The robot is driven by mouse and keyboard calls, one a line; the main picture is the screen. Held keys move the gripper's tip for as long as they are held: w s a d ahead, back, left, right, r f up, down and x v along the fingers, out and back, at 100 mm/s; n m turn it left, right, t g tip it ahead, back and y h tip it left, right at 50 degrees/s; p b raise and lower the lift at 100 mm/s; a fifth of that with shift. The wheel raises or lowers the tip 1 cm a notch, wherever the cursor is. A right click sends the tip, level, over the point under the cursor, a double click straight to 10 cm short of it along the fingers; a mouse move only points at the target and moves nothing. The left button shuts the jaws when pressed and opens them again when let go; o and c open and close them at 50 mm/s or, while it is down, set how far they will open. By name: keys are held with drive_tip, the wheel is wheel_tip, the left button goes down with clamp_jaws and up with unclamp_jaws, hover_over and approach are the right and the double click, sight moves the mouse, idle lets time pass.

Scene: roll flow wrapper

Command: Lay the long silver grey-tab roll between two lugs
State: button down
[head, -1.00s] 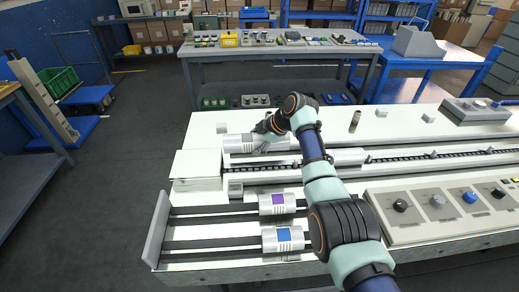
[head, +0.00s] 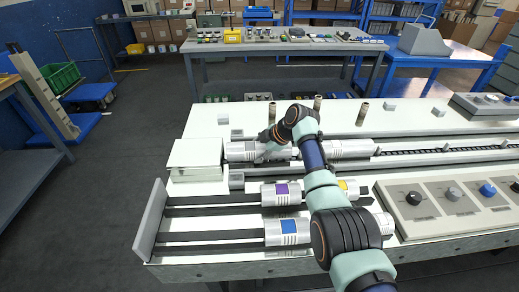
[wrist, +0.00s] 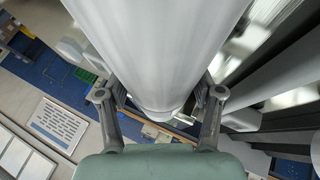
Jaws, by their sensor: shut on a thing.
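The silver roll (head: 243,150) lies lengthwise under my gripper (head: 268,146) in the head view, at the left part of the chain lane. Its tab is hard to make out under the gripper. In the wrist view the roll (wrist: 160,45) is a big pale cylinder between the two fingers of my gripper (wrist: 160,98), which is shut on it. A silver length (head: 348,148) shows right of my arm at the same level; whether it joins the held roll is hidden. The chain lane with lugs (head: 430,150) runs off to the right. Contact with the lane is unclear.
Purple-tab (head: 282,193) and blue-tab (head: 288,231) rolls lie on the front rack, with a yellow tab (head: 347,187) partly behind my arm. A white box (head: 195,158) stands left of the held roll. A control panel (head: 440,203) is at right. Small brown cylinders (head: 362,114) stand behind.

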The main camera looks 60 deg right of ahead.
idle(0.4)
drive_tip(key=shift+c, duration=0.5)
unclamp_jaws()
drive_tip(key=shift+f, duration=0.1)
drive_tip(key=d+v, duration=0.1)
drive_tip(key=v, duration=1.1)
drive_tip(key=shift+a, duration=0.4)
